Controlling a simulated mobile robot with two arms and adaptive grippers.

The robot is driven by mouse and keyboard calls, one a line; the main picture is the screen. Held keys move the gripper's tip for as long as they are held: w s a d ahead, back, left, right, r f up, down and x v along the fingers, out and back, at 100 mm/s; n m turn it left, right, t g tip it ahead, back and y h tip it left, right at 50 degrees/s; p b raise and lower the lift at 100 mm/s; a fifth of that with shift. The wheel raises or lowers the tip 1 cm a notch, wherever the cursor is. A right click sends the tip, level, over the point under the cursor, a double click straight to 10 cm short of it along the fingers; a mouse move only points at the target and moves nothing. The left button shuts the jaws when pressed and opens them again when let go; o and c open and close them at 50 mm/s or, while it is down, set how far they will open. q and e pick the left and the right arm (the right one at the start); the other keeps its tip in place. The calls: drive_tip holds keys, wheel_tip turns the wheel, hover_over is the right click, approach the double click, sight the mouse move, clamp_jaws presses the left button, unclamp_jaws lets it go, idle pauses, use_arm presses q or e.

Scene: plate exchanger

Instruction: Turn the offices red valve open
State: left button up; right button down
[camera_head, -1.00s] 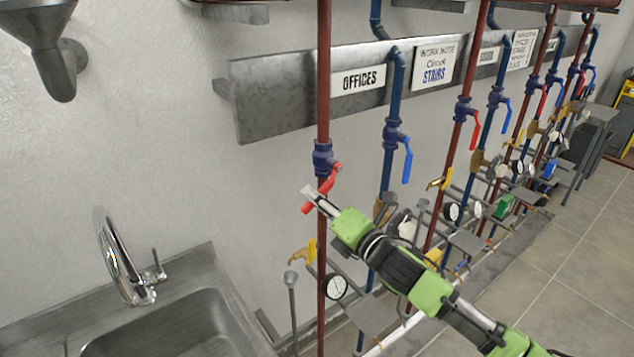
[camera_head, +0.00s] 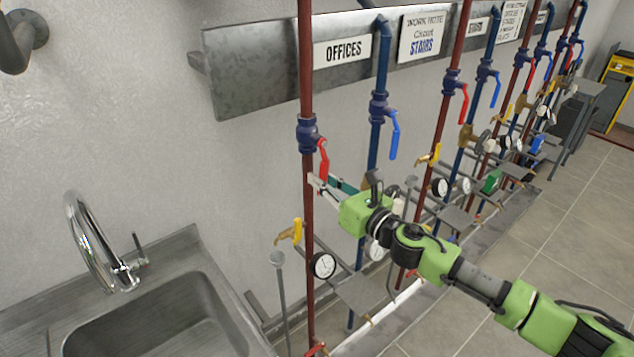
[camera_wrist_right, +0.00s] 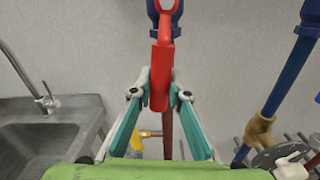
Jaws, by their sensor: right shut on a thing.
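The red lever of the offices valve (camera_head: 323,158) hangs down close along the dark red pipe under the OFFICES sign (camera_head: 343,50). Its blue valve body (camera_head: 307,134) sits on that pipe. In the right wrist view the red lever (camera_wrist_right: 160,75) points down, in front of the pipe. My right gripper (camera_head: 316,182) is at the lever's lower end. In the wrist view its fingers (camera_wrist_right: 159,96) are on both sides of the lever and shut on it. My left gripper is not in view.
A blue pipe with a blue-handled valve (camera_head: 393,135) stands just right. Below are a yellow-handled tap (camera_head: 290,232) and a round gauge (camera_head: 323,265). A metal sink (camera_head: 150,320) with a curved faucet (camera_head: 85,235) is at the left. Open tiled floor (camera_head: 580,225) lies at the right.

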drive_tip(key=shift+w+d+n, duration=0.4)
drive_tip(key=shift+d+n, duration=0.1)
drive_tip(key=shift+n, duration=0.3)
drive_tip(key=c, duration=1.9)
unclamp_jaws()
drive_tip(key=v, duration=1.2)
